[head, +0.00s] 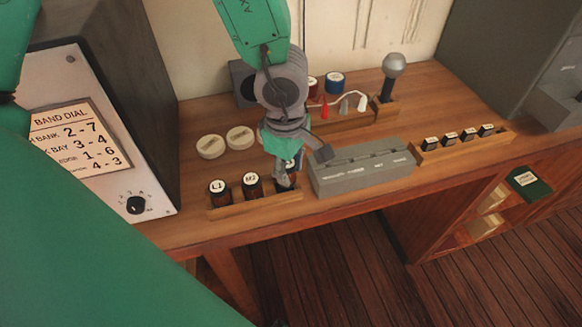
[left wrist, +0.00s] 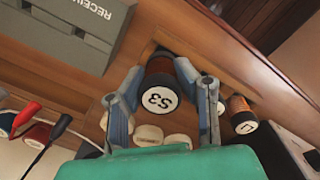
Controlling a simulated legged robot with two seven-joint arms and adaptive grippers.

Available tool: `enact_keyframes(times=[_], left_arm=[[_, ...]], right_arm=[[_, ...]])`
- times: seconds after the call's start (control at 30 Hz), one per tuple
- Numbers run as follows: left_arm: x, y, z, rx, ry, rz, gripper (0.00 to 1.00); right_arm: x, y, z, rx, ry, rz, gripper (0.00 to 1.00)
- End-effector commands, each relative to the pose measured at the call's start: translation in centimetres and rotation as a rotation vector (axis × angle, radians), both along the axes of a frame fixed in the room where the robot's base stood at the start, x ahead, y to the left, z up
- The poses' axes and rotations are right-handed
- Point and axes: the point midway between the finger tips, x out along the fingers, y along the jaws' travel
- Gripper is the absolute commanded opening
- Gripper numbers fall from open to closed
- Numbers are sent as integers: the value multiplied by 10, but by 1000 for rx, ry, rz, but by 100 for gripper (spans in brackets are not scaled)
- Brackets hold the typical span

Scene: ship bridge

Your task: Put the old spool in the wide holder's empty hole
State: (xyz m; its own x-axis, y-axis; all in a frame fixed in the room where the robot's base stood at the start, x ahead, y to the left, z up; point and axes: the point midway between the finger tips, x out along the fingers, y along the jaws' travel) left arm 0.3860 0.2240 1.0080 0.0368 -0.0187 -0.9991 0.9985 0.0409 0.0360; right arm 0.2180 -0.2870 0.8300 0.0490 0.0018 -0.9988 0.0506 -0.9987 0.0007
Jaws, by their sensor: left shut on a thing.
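My left gripper (head: 286,178) reaches down over the right end of a wooden holder (head: 236,207) at the desk's front. In the left wrist view my left gripper (left wrist: 158,74) is shut on a dark spool with a white end marked S3 (left wrist: 159,98). The spool's far end is at the holder's end slot; I cannot tell how deep it sits. Spools L1 (head: 218,189) and M2 (head: 252,184) stand in the holder's other places. One spool marked L (left wrist: 242,114) shows in the left wrist view. My right gripper is out of view.
A grey receiver box (head: 362,176) stands close right of the holder. Two pale discs (head: 240,138) lie behind it. Red and blue spools (head: 334,84), cables and a microphone (head: 393,68) are at the back. A rack of small blocks (head: 465,138) is at right.

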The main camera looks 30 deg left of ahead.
Motion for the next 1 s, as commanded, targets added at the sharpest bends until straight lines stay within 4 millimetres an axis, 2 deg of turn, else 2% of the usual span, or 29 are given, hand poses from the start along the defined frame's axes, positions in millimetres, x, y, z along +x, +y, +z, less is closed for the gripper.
enact_keyframes(times=[1.0], left_arm=[[0, 0, -4, -4, 5, 10, 0]], right_arm=[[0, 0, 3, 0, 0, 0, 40]])
